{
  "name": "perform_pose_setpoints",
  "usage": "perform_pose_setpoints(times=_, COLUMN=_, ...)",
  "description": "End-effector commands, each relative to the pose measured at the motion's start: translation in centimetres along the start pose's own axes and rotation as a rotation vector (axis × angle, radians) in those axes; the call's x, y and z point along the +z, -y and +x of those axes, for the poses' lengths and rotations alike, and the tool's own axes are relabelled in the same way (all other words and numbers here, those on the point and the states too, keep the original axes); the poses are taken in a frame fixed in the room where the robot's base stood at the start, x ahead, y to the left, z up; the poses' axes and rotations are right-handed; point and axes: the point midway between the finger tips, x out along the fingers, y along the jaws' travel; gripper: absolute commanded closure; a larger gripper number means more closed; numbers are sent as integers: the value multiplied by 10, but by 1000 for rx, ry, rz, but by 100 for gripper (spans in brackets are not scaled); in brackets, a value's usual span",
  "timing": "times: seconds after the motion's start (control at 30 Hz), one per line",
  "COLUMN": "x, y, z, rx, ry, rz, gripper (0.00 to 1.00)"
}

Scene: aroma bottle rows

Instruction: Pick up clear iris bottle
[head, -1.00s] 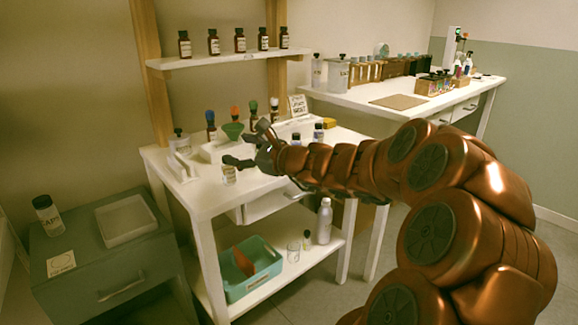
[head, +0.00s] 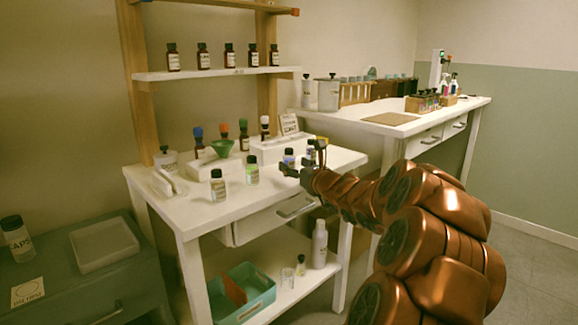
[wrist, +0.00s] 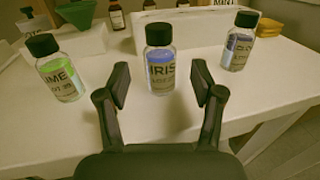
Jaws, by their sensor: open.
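The iris bottle (wrist: 161,72) is clear with a dark cap and a blue band behind the word IRIS. It stands upright at the middle of the wrist view, just ahead of the gap between my fingertips. My gripper (wrist: 163,88) is open and empty, with one finger to each side of the bottle's line; contact is not visible. In the head view the iris bottle (head: 289,158) stands on the white worktable, beside my gripper (head: 304,160).
Another bottle (head: 217,185) and a green funnel (head: 222,148) are farther left on the worktable (head: 225,212).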

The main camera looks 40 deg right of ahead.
Motion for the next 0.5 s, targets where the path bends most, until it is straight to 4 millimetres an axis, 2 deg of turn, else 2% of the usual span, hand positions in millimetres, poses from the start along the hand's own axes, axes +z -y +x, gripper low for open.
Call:
perform_pose_setpoints(times=0.3, x=-1, y=1, z=30, rx=2, ry=0, rz=-3, gripper=33)
perform_pose_setpoints(times=0.5, x=0, y=0, z=38, rx=3, ry=2, rz=-2, gripper=33)
